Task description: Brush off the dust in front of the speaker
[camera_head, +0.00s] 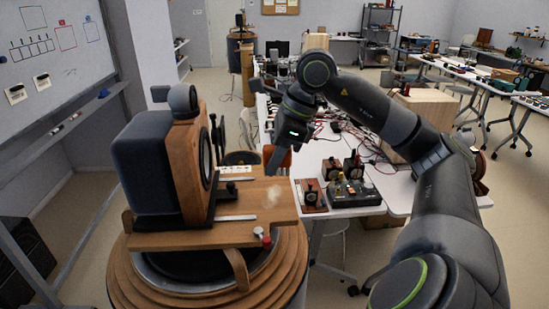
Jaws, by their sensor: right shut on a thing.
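The speaker (187,165) is a wooden box with a dark grey back. It stands upright on a wooden board on top of a round wooden stand, its cone facing right. A pale patch of dust (272,194) shows on the board to the right of the speaker. My right gripper (279,152) is above the board's far right part, pointing down and shut on what seems to be a slim dark brush. The brush is small and hard to tell from the fingers. I cannot tell whether its tip touches the board. My left gripper is out of view.
The round stand (135,285) has a small red-topped part (266,238) at the board's front edge. A white table (312,155) with electronic boxes (352,190) and cables lies right of the board, under my right arm. A whiteboard (55,50) stands at left.

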